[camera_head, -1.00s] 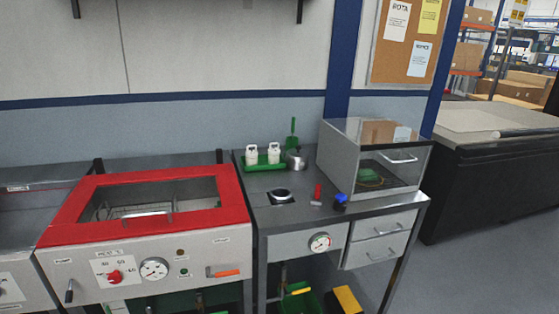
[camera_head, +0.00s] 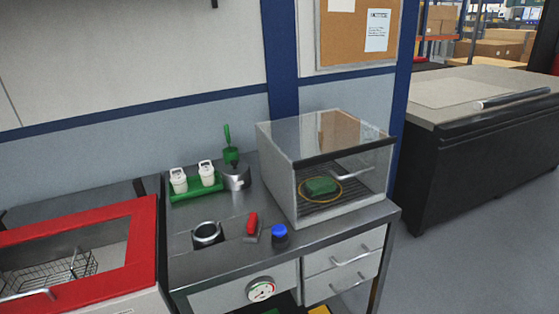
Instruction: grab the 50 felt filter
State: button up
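I cannot pick out the 50 felt filter for certain, as no label reading 50 is legible. Two small white lidded containers (camera_head: 179,182) stand in a green tray (camera_head: 190,197) at the back left of the steel bench (camera_head: 187,256). A green block (camera_head: 321,186) lies inside a clear-walled cabinet (camera_head: 365,180), with a thin yellowish ring around it on a dark slatted floor. The cabinet has a handle on its front and looks closed. My gripper is not in view.
On the bench are a metal pot (camera_head: 236,178), an open round metal fitting (camera_head: 207,235), a red-handled tool (camera_head: 251,224) and a blue-capped jar (camera_head: 280,238). A red-framed machine (camera_head: 143,240) adjoins at left. Grey floor (camera_head: 465,255) lies open at right.

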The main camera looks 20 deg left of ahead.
aim_at(207, 172)
jog(key=i, duration=1.45)
jog(key=u, duration=0.75)
jog(key=i, duration=0.45)
jog(key=u, duration=0.4)
jog(key=k, duration=0.9)
jog(key=u, duration=0.2)
jog(key=i, duration=0.9)
jog(key=z, duration=0.1)
